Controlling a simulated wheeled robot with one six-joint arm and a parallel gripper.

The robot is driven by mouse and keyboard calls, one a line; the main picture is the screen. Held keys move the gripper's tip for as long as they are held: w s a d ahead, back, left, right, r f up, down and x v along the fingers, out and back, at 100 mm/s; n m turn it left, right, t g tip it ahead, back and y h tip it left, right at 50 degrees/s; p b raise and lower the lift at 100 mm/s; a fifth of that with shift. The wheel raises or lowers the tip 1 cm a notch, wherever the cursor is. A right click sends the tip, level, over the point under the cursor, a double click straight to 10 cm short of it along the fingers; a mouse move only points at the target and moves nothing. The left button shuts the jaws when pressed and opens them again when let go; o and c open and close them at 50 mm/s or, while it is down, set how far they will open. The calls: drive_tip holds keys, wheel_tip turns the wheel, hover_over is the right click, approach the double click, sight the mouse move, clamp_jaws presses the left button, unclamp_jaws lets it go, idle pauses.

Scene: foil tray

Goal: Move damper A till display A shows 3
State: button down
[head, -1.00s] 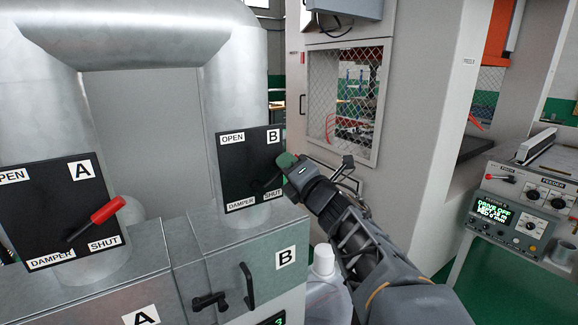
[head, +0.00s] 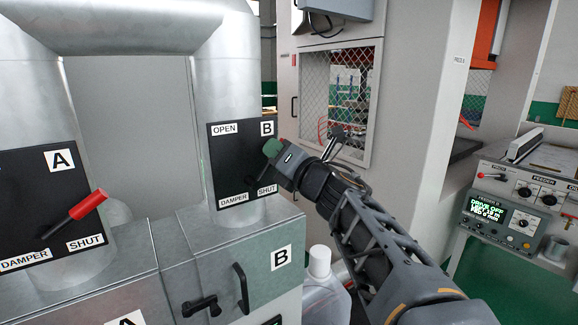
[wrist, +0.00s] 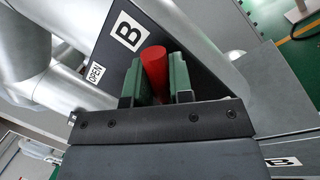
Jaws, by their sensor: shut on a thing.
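Damper A's panel (head: 22,215) is at the left of the head view. Its red-handled lever (head: 88,205) points up and right, above the SHUT label, with nothing touching it. Damper B's panel (head: 228,165) is right of it. My gripper (head: 272,149) is at the right side of panel B, shut on damper B's lever. In the wrist view the red handle of damper B's lever (wrist: 154,72) stands between the green finger pads of my gripper (wrist: 155,82). In the head view that handle is mostly hidden. Display A is out of view.
Damper B's cabinet door (head: 228,275) has a black handle; a display edge below it is cut off and unreadable. A white-capped jug (head: 320,275) stands beside the cabinet, under my arm. A feeder console (head: 510,205) is at the right.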

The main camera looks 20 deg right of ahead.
drive_tip(key=shift+s+a+r+n+g+y+b, duration=0.15)
drive_tip(key=shift+a+r+n+y+b, duration=0.15)
drive_tip(key=shift+n, duration=0.45)
drive_tip(key=shift+a+r+n+g+y+b, duration=0.1)
drive_tip(key=shift+a+r+n+b, duration=0.1)
drive_tip(key=shift+a+n+b, duration=0.35)
drive_tip(key=shift+s+a+r+n+g+y+b, duration=0.15)
drive_tip(key=shift+a+r+n+y, duration=0.1)
drive_tip(key=shift+n, duration=0.65)
drive_tip(key=c, duration=1)
unclamp_jaws()
